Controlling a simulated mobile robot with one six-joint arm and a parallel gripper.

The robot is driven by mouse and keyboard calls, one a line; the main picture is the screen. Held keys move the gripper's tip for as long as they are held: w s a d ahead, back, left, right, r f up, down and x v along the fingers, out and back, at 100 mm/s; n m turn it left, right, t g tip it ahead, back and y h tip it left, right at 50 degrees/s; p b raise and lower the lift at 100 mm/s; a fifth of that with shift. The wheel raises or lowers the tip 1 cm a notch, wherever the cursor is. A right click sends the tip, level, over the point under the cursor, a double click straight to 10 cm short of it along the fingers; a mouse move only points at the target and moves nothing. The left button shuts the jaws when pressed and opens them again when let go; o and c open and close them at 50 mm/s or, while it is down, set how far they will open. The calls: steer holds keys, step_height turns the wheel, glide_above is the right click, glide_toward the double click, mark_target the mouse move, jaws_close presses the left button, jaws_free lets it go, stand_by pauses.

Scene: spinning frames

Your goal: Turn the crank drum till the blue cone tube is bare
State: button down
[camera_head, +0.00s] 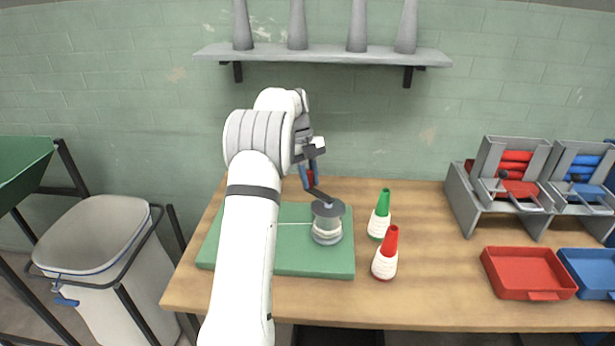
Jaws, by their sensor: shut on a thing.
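The crank drum (327,228) stands on the right part of a green board (315,262). It has a grey top disc and pale thread wound around it. A dark crank arm (320,194) rises from its top toward the upper left. My gripper (311,180) is above the drum, shut on the crank's handle; the grip is small and partly hidden. A thin pale thread runs left from the drum and passes behind my arm. I see no blue cone tube; my arm covers the middle of the board.
A green-topped cone (382,215) and a red-topped cone (386,255), both wound with white thread, stand close right of the drum. Red (527,273) and blue (589,272) trays and grey racks (508,190) are farther right. A white bin (95,250) stands left of the table.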

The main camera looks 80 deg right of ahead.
steer(key=c, duration=1.7)
jaws_free()
steer(key=shift+s+a+f, duration=0.15)
steer(key=shift+s+f, duration=0.1)
steer(key=shift+s, duration=0.1)
steer(key=shift+o, duration=0.8)
steer(key=shift+s+r, duration=0.1)
steer(key=shift+s, duration=0.05)
steer(key=shift+o, duration=1.2)
steer(key=shift+w, duration=0.2)
steer(key=shift+v, duration=3.95)
